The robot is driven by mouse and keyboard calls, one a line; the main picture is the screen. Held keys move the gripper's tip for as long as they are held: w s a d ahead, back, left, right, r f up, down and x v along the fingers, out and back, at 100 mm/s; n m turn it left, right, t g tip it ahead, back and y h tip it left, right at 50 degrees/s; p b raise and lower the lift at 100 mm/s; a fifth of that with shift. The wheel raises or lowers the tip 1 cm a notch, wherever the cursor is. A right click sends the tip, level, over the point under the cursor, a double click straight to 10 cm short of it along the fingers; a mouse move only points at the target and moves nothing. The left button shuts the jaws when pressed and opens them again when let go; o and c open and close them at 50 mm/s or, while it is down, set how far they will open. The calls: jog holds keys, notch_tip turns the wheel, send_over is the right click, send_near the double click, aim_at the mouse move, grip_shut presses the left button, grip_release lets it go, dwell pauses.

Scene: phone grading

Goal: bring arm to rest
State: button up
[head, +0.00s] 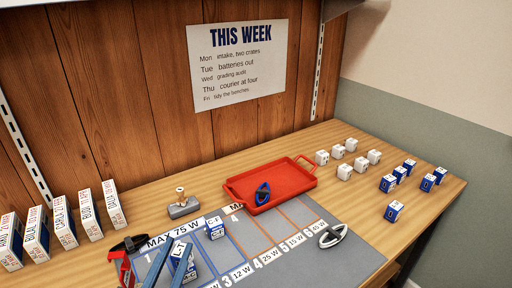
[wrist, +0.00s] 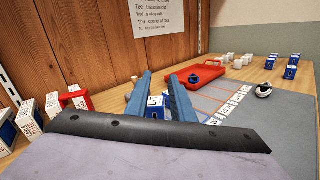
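My gripper (head: 163,254) is at the lower left of the head view, above the grey mat (head: 335,262). In the wrist view its two blue fingers (wrist: 160,78) stand apart with nothing visibly clamped between them. A blue and white box (head: 188,268) is just right of the fingers in the head view, partly hidden by one. In the wrist view a blue and white box (wrist: 155,107) shows in the gap between the fingers. I cannot tell how far below or beyond them it stands.
A second blue and white box (head: 215,230) stands on the mat. A red tray (head: 290,184) holds a dark blue object (head: 263,194). A grey stamp-like object (head: 183,207), a white-and-dark object (head: 332,236), upright cartons (head: 65,228) and small boxes (head: 358,162) stand around.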

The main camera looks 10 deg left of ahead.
jog(key=w+d+r+m+h+b, duration=0.1)
jog(key=w+d+r+m+h, duration=0.3)
jog(key=d, duration=0.3)
jog(key=w+d+r+m+h+b, duration=0.1)
jog(key=w+d+r+m+h, duration=0.1)
jog(key=w+d+m+h, duration=0.3)
jog(key=d+f+m+g, duration=0.2)
jog(key=d+f+g, duration=0.2)
jog(key=d, duration=0.3)
jog(key=d+f+m+g+p, duration=0.1)
jog(key=d+f+m+g, duration=0.2)
jog(key=d, duration=0.5)
jog(key=s+d+f+m+g+h+p, duration=0.1)
jog(key=d+f+m+g, duration=0.1)
jog(key=d+f+g, duration=0.3)
jog(key=shift+s+d+f, duration=0.1)
jog(key=shift+d+f, duration=1.15)
jog(key=shift+d, duration=0.05)
jog(key=s+d+f+m+g+y+p, duration=0.25)
jog(key=s+f+m+g+y, duration=0.55)
jog(key=m, duration=1)
notch_tip(320, 180, up, 16)
jog(key=s+t+y+p, duration=0.1)
jog(key=s+p, duration=0.1)
jog(key=p, duration=1.5)
jog(key=shift+s+d+r+t+p, duration=0.15)
jog(key=shift+s+d+t+p, duration=0.15)
jog(key=shift+d+p, duration=0.1)
